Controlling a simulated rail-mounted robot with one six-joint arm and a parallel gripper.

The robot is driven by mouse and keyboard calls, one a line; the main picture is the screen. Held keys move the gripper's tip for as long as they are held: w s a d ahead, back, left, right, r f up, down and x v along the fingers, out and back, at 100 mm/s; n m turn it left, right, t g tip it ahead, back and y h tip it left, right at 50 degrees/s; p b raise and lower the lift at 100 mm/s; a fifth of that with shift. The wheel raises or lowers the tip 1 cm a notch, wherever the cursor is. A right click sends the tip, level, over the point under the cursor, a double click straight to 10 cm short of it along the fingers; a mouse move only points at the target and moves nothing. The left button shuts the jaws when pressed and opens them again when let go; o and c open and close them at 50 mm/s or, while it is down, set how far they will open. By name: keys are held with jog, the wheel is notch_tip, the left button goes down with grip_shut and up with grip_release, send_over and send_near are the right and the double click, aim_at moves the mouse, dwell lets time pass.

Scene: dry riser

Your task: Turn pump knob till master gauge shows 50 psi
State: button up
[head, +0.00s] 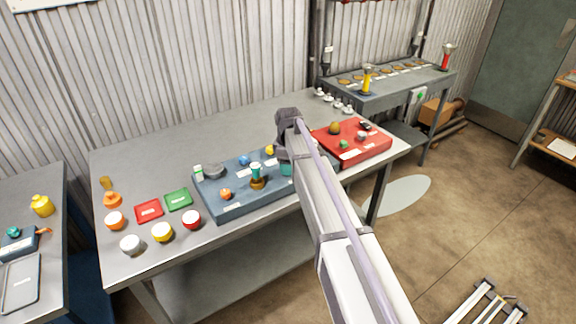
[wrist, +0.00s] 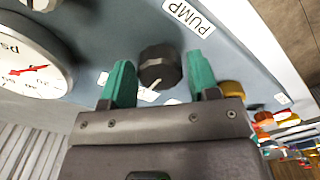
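The dark, faceted pump knob (wrist: 160,66) stands on the blue-grey panel, near a white PUMP label (wrist: 188,16) in the wrist view. A pale pointer mark shows at its lower edge. My gripper (wrist: 162,80) is open, with one teal finger on each side of the knob and visible gaps between. A white round gauge (wrist: 25,62) marked psi, with a red needle, is cut off at the left. Its reading, and whether it is the master gauge, I cannot tell. In the head view my gripper (head: 287,167) is over the blue-grey panel (head: 225,203); my arm hides the knob.
A red tray (head: 352,151) with small items lies right of the panel. Red (head: 149,211) and green (head: 178,200) trays and several coloured caps lie to the left. A yellow-brown fitting (wrist: 232,88) stands close to my right finger. The table's back left is clear.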

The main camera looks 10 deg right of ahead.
jog(key=c, duration=0.6)
jog(key=shift+m, duration=0.4)
jog(key=m, duration=0.3)
jog(key=shift+m, duration=0.3)
jog(key=m, duration=0.3)
jog(key=shift+m, duration=0.4)
jog(key=m, duration=1.1)
jog(key=shift+m, duration=0.3)
